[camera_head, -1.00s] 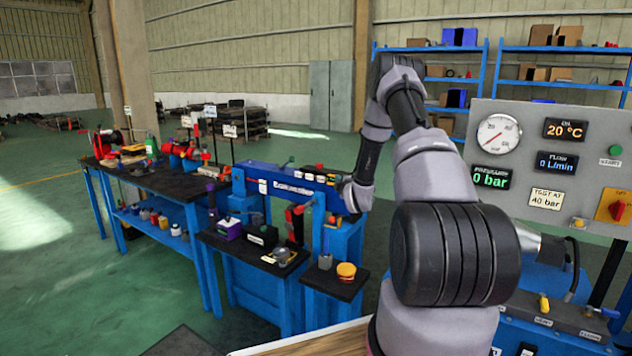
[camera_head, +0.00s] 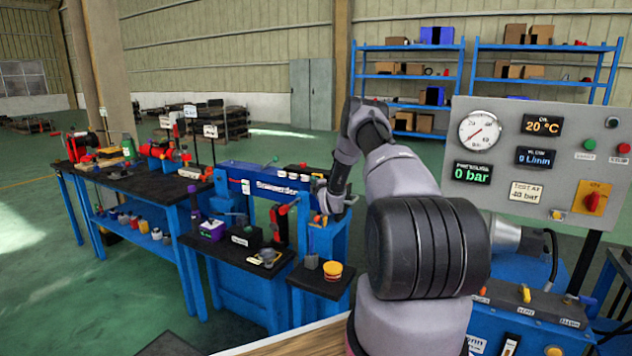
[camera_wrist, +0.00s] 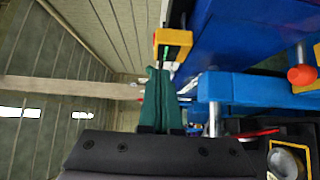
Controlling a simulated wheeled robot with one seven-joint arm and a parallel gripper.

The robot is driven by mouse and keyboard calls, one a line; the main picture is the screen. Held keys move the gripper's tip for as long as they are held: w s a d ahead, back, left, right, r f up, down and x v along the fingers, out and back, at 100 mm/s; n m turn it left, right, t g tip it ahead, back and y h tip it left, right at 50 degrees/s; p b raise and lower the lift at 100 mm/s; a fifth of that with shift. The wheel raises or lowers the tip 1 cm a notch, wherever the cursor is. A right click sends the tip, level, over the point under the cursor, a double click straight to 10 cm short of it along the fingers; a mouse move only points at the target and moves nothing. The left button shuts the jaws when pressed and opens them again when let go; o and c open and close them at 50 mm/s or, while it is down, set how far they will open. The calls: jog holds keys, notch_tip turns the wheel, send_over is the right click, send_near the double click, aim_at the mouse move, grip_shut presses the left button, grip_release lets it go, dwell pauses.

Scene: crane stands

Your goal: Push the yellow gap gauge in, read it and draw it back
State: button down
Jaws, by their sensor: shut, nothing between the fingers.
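In the wrist view a small yellow block (camera_wrist: 173,40), which looks like the yellow gap gauge, stands at the end of the blue machine body (camera_wrist: 235,30). A thin dark and green part shows just below it. My gripper's green fingers (camera_wrist: 158,80) are shut and empty, with their tips just short of the yellow block; I cannot tell whether they touch. In the head view my gripper (camera_head: 330,203) is at the right end of the blue bench machine (camera_head: 265,180). The gauge cannot be made out clearly there, and its scale is not readable.
An orange-red knob (camera_wrist: 302,76) on a metal rod is right of the fingers in the wrist view. A small black stand with a yellow tub (camera_head: 332,270) is below my arm. A grey control panel (camera_head: 540,165) reading 0 bar stands at the right.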

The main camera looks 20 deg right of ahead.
jog(key=shift+w+d, duration=0.6)
jog(key=shift+d, duration=0.1)
jog(key=shift+w+d, duration=0.45)
jog(key=shift+d, duration=0.2)
jog(key=shift+a, duration=0.1)
